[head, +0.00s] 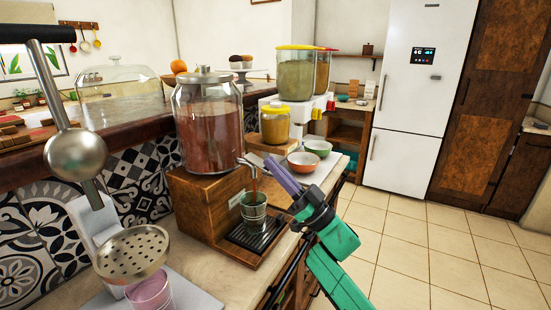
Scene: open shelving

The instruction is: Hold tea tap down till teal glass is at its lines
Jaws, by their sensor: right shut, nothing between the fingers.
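A large glass dispenser (209,130) of red-brown tea with a metal lid stands on a wooden stand. Its metal tap (247,163) sticks out to the right. A thin red-brown stream (254,184) runs from the tap into the teal glass (254,214), which stands upright below. The glass shows pale bands around it; the liquid level inside is hard to make out. My right gripper (273,166) is shut and empty, its purple fingers reaching the tap from the right; exact contact cannot be told. My left gripper is not in view.
The glass stands on a black drip tray (270,232) on the wooden base. At left are a metal press (132,254) and a pink glass (150,290). Behind are a yellow-lidded jar (275,126), two bowls (303,162) and tall dispensers (296,75). The floor at right is clear.

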